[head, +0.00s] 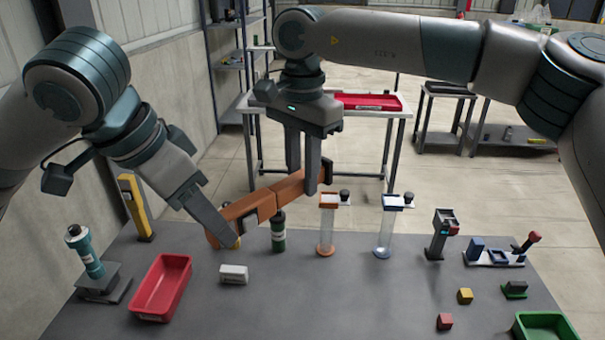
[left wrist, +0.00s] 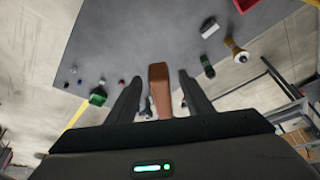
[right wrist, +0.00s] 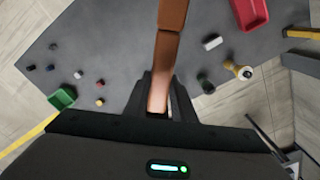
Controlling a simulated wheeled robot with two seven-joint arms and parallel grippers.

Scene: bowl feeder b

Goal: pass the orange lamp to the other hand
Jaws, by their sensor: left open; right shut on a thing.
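The orange lamp (head: 258,201) is a long jointed bar held slantwise above the table in the head view. My right gripper (head: 303,178) is shut on its right end; the right wrist view shows the lamp (right wrist: 168,50) running out from between the fingers. My left gripper (head: 224,228) is at the lamp's lower left end. In the left wrist view its open fingers stand either side of the lamp (left wrist: 160,88), with a gap on each side. The left fingers partly hide that end in the head view.
Below on the grey table (head: 330,300) are a red bin (head: 163,288), a white box (head: 234,274) and a dark green bottle (head: 278,232). Two clear tube stands (head: 326,225) (head: 386,230) are close to the right. A yellow post (head: 135,208) stands at left. The front middle is clear.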

